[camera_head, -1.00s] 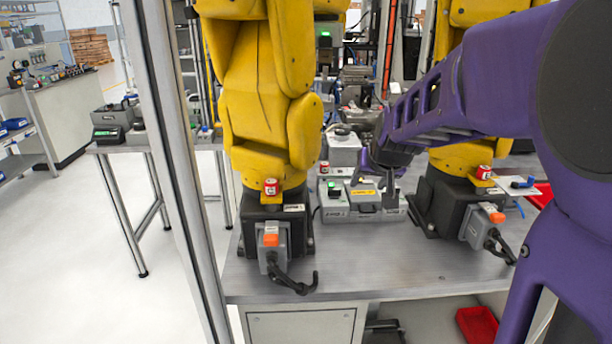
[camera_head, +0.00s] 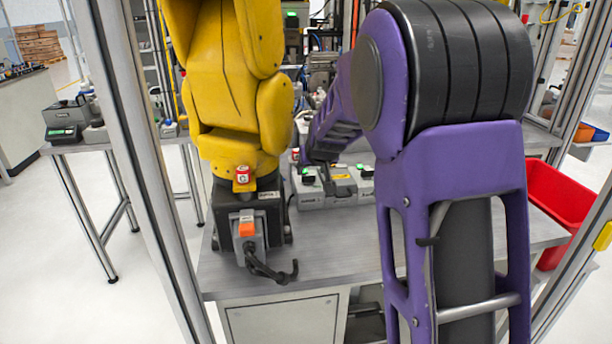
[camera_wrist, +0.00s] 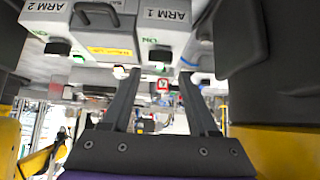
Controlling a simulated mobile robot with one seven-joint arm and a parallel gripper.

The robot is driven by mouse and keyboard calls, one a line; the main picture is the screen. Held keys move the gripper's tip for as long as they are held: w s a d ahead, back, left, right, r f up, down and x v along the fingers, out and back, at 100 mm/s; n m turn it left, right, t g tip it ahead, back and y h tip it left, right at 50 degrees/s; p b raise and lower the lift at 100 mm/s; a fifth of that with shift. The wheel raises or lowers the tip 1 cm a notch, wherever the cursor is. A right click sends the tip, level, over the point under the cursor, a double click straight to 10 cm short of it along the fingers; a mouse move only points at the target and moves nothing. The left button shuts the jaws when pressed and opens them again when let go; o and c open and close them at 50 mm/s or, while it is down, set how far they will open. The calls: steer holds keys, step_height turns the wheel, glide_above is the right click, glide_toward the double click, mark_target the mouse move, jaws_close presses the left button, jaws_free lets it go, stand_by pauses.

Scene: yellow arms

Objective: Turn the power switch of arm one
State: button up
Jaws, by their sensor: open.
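The controller box labelled ARM 1 (camera_wrist: 163,22) shows upside down at the top of the wrist view, with a black switch knob (camera_wrist: 160,56) beside green ON lettering. The ARM 2 box (camera_wrist: 45,18) is to its left, with its own black knob (camera_wrist: 57,46). My gripper (camera_wrist: 160,76) is open and empty. Its two fingers lie apart on either side of the ARM 1 knob in the picture; I cannot tell the gap in depth. In the head view the boxes (camera_head: 307,200) sit on the bench behind my purple arm, which hides part of them and most of my gripper.
A yellow robot arm (camera_head: 225,110) on a black base stands left of the boxes. An orange-topped grey plug box (camera_head: 247,238) with a cable is in front of it. A red bin (camera_head: 565,205) is at right. Metal frame posts (camera_head: 130,150) flank the bench (camera_head: 325,262).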

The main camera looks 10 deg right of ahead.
mark_target(310, 186)
steer(key=x, duration=0.5)
steer(key=shift+w+f, duration=0.15)
steer(key=shift+w, duration=0.05)
jaws_close()
